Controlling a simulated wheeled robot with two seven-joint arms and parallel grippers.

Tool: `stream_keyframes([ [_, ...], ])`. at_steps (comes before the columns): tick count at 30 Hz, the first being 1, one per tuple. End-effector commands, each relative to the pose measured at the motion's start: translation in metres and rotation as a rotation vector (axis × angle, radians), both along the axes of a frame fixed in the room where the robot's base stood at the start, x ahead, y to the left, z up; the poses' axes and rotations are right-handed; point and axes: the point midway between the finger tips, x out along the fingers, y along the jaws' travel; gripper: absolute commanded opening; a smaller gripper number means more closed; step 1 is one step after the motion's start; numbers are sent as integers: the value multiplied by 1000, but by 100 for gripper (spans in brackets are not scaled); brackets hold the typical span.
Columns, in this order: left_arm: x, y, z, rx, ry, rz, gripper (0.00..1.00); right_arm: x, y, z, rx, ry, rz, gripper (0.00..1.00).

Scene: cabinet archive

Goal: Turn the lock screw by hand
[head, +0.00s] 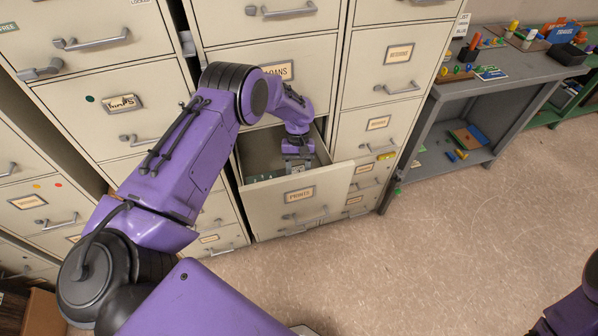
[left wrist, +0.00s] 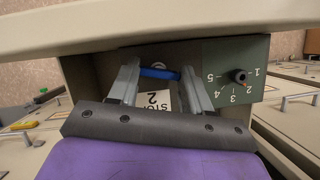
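In the left wrist view a grey-green plate (left wrist: 222,60) bears the numbers 1 to 5 around a dark round screw or knob (left wrist: 238,76). My left gripper (left wrist: 160,72) has its fingers well apart, to the left of the knob and not on it. A blue bar (left wrist: 160,73) spans the gap at the fingertips; I cannot tell whether they touch it. A white card (left wrist: 157,102) with upside-down print and a 2 shows between the fingers. In the head view the left gripper (head: 297,168) reaches down into the open PRINTS drawer (head: 270,212). My right gripper is out of frame.
The drawer walls surround the left gripper closely. Closed filing cabinet drawers (head: 390,72) stand above and beside it. A grey bench (head: 490,72) with small coloured items is at the right. The floor (head: 450,230) in front is clear.

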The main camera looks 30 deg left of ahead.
Motion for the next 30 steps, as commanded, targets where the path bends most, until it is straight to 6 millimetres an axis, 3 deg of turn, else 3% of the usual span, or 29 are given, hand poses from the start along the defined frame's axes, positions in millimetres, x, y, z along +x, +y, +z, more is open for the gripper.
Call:
stream_keyframes([
  [11,1,-1,-2,-1,-2,-81,18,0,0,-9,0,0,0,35],
  [30,2,-3,0,1,-1,-528,18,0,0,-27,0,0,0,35],
])
